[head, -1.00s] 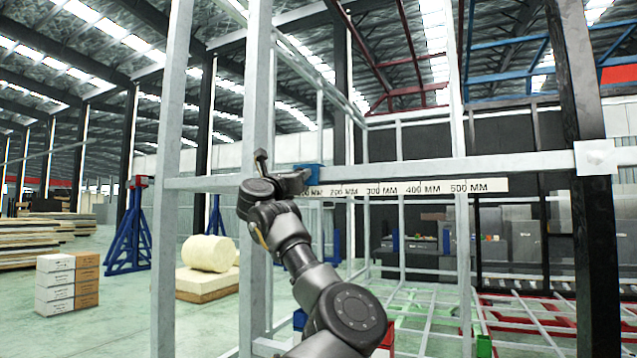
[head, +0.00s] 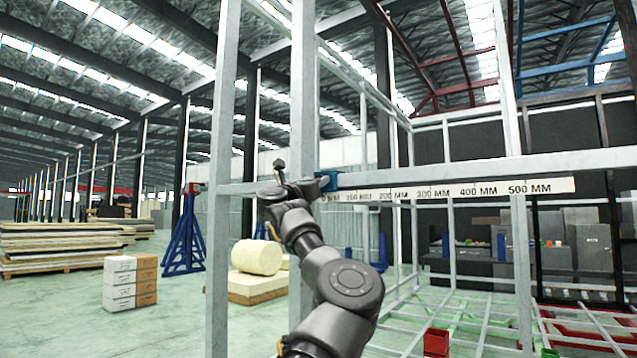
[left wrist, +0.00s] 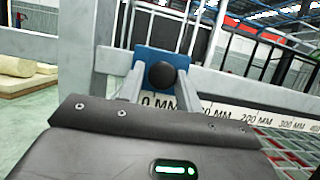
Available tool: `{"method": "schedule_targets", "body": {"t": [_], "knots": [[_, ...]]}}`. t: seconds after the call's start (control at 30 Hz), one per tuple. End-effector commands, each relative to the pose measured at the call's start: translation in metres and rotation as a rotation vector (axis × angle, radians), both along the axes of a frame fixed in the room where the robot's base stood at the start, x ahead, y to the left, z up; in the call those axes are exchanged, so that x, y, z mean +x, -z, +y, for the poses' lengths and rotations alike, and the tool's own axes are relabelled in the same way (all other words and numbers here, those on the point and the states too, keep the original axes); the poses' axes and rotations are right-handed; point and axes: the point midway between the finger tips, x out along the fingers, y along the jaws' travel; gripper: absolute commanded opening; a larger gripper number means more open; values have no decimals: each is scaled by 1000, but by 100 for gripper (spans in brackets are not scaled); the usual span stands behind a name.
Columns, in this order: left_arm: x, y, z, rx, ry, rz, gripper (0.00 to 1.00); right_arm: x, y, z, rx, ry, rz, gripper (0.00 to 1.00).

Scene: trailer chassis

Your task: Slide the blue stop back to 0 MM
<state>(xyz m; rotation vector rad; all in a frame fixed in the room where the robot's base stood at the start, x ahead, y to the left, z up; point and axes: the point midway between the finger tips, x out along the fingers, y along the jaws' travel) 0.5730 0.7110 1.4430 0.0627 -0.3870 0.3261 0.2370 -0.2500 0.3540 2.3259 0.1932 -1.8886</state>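The blue stop (head: 328,181) sits on the grey horizontal rail at the left end of its white scale (head: 450,193), just right of a grey upright. In the left wrist view the blue stop (left wrist: 146,60) has a round black knob (left wrist: 162,74) facing me, with the 0 MM mark right below it. My right gripper is not in view.
Grey uprights (head: 303,100) stand close left of the stop and gripper. The rail (head: 430,175) runs clear to the right.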

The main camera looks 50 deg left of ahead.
Motion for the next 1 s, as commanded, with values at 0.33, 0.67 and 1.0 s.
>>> {"method": "schedule_targets", "body": {"t": [0.33,0.67,1.0], "knots": [[2,-1,-2,3,2,-1,52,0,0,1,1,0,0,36],[-22,12,-8,3,-2,-2,52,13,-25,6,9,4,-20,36],[-80,36,-26,3,-4,0,52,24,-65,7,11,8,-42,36]]}}
